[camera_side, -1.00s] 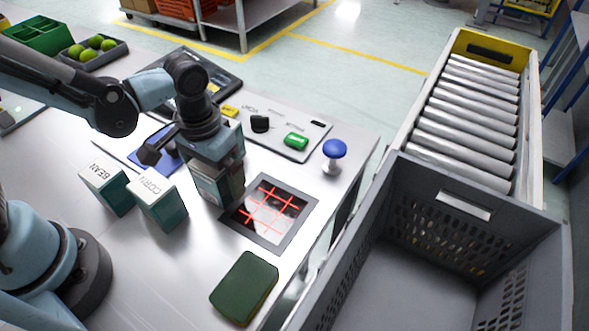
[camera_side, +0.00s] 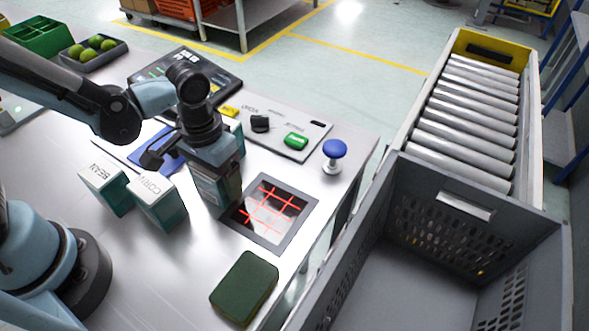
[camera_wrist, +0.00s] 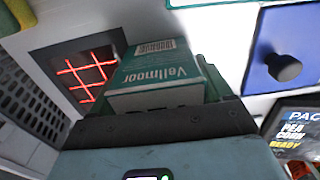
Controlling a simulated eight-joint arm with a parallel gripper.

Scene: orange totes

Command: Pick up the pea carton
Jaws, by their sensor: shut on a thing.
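My gripper (camera_side: 215,168) is shut on a teal and white carton (camera_side: 216,194), upright just left of the scanner window. In the wrist view the carton (camera_wrist: 155,72) sits beyond my gripper's dark edge (camera_wrist: 165,124); it reads "Vellmoor", and its name on the near face is mostly covered. I cannot tell whether its base touches the table. Cartons marked BEAN (camera_side: 107,186) and CORN (camera_side: 158,203) stand to its left. No other carton with a readable pea label shows.
The scanner window (camera_side: 268,212) with red lines lies right of the carton. A dark green block (camera_side: 244,287) is at the front. A grey crate (camera_side: 465,198) and roller conveyor (camera_side: 468,107) are right of the table. A blue knob (camera_side: 335,149) stands at the table's right edge.

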